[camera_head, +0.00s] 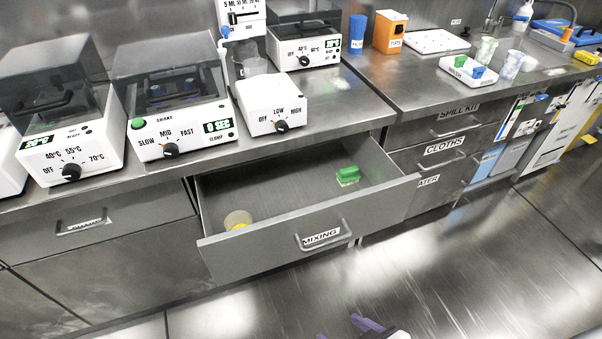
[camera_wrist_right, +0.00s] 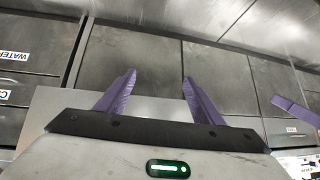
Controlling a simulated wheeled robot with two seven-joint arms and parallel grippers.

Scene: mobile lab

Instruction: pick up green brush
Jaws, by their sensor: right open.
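The green brush (camera_head: 347,173), with a pale underside, lies in the open drawer labelled MIXING (camera_head: 272,246), towards its right side. My right gripper (camera_wrist_right: 158,76) is open and empty in the right wrist view, its two purple fingers spread apart. Purple finger parts (camera_head: 367,323) also show at the bottom edge of the head view, in front of and below the drawer, well away from the brush. Another purple finger-like part (camera_wrist_right: 295,110) shows at the right of the wrist view; it may be my left gripper, whose opening I cannot tell.
A pale round container with yellow (camera_head: 238,220) sits at the drawer's left. Several lab devices, such as the shaker (camera_head: 178,130), stand on the counter above. Closed drawers, including CLOTHS (camera_head: 444,150), are to the right. The floor (camera_head: 470,260) in front is clear.

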